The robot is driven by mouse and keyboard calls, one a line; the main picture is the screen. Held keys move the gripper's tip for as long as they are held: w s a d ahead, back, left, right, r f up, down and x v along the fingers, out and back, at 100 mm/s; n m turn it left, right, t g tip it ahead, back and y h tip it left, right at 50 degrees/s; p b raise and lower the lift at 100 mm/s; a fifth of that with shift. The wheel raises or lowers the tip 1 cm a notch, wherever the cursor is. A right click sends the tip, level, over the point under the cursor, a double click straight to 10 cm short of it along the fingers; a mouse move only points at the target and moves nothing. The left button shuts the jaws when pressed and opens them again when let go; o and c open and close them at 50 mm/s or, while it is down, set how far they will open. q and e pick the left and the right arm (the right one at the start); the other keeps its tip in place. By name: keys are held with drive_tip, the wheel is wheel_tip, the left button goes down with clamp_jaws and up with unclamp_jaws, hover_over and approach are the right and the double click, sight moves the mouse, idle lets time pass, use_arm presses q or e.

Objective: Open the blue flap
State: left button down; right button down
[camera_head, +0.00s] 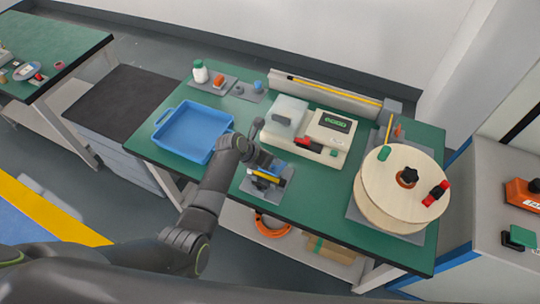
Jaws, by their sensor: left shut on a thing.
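The blue flap (279,168) is a small blue part on a grey fixture (286,187) near the front edge of the green table. My left arm comes in from the lower left, and its gripper (272,172) is at the flap. The gripper is shut on what looks like the blue flap; the fingertips are small and partly hidden by the wrist. How far the flap is tilted cannot be told. My right gripper is not in view.
A blue tray (160,130) lies left of the arm. A white machine with a display (333,122) stands behind the fixture. A large wooden reel (385,188) is at the right. Bottles and small parts stand at the back left (200,72).

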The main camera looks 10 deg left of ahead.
use_arm(q)
drive_tip(key=shift+w+r+g+p, duration=0.2)
drive_tip(key=shift+g+p, duration=0.1)
drive_tip(key=shift+p, duration=0.15)
drive_tip(key=c, duration=1.2)
unclamp_jaws()
drive_tip(key=v, duration=1.7)
drive_tip(key=shift+d+r, duration=0.15)
drive_tip(key=shift+r, duration=0.05)
